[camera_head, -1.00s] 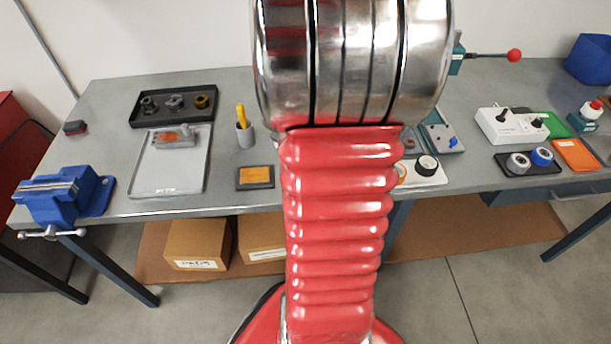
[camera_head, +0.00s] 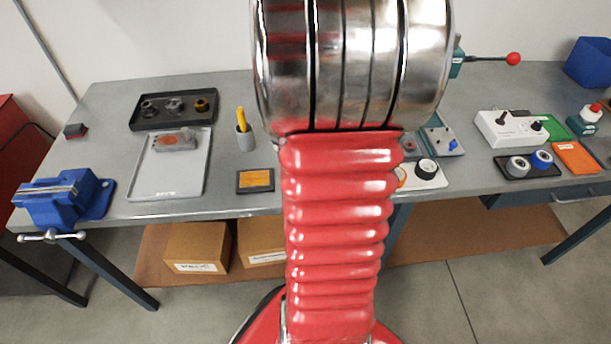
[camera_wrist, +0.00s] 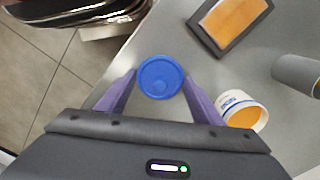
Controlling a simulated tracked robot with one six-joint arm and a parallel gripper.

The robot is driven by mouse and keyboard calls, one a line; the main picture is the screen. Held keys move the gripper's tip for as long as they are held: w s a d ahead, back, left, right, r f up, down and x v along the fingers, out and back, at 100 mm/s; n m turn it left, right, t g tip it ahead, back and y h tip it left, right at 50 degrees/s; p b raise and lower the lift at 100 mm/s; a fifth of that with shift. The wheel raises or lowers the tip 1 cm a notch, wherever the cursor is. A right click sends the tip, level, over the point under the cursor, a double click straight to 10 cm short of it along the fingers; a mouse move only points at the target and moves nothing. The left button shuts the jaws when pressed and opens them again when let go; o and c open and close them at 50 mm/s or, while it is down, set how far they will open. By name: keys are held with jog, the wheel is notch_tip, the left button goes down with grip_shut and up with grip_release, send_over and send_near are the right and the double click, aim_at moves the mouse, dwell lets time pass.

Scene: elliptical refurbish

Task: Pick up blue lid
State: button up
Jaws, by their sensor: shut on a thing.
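The blue lid (camera_wrist: 160,77) is round and shows in the wrist view between the two purple fingers of my gripper (camera_wrist: 160,84). The fingers are shut on it, one at each side. The grey bench top lies below it; I cannot tell how far the lid is above the bench. In the head view my arm hides the lid and the gripper.
An open white tub (camera_wrist: 242,112) with orange contents is close to the right finger. An orange pad in a dark frame (camera_wrist: 230,22) and a grey cup (camera_wrist: 298,74) are nearby. The bench edge and floor lie to the left in the wrist view.

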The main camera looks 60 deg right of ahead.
notch_tip(320, 180, up, 10)
dwell(0.6)
jog(key=shift+s, duration=0.1)
dwell(0.3)
